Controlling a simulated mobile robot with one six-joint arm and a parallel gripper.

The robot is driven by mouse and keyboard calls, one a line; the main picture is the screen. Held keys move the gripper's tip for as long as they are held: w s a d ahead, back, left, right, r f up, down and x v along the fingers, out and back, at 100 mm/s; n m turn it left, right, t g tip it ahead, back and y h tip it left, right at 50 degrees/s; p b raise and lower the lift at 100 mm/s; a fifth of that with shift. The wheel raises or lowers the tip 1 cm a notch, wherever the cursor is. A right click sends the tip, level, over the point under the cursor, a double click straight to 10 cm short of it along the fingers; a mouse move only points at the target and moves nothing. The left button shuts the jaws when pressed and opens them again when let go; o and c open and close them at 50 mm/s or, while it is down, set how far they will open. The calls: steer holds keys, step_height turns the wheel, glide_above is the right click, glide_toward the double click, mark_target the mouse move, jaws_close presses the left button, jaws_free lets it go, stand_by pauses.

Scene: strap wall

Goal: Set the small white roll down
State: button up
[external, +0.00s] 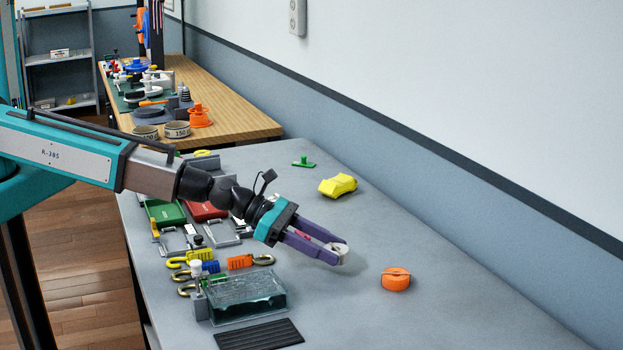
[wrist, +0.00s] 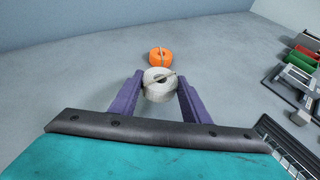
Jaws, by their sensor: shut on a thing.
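The small white roll (wrist: 158,93) is between the two purple fingers of my gripper (wrist: 158,98) in the wrist view. A thin tan strip lies across its top. In the external view the roll (external: 340,247) shows as a pale shape at the fingertips of my gripper (external: 330,250). My gripper is shut on it, over the grey table (external: 420,220). I cannot tell whether the roll touches the table.
An orange roll (external: 396,279) lies on the table beyond the white roll. A clear box (external: 246,297), a black ribbed mat (external: 258,334) and several padlocks and straps crowd the left side.

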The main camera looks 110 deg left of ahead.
mark_target(327, 275)
steer(key=shift+f+b, duration=0.55)
steer(key=shift+f, duration=1.35)
steer(key=shift+f, duration=0.15)
steer(key=o, duration=1)
steer(key=shift+o, duration=0.2)
steer(key=shift+s+r, duration=0.1)
steer(key=shift+r, duration=0.1)
steer(key=shift+b+v, duration=0.6)
steer(key=shift+v, duration=4)
steer(key=shift+r+p, duration=0.15)
steer(key=shift+p, duration=0.4)
steer(key=shift+p+v, duration=1.2)
steer(key=shift+p, duration=0.95)
steer(key=shift+s, duration=0.1)
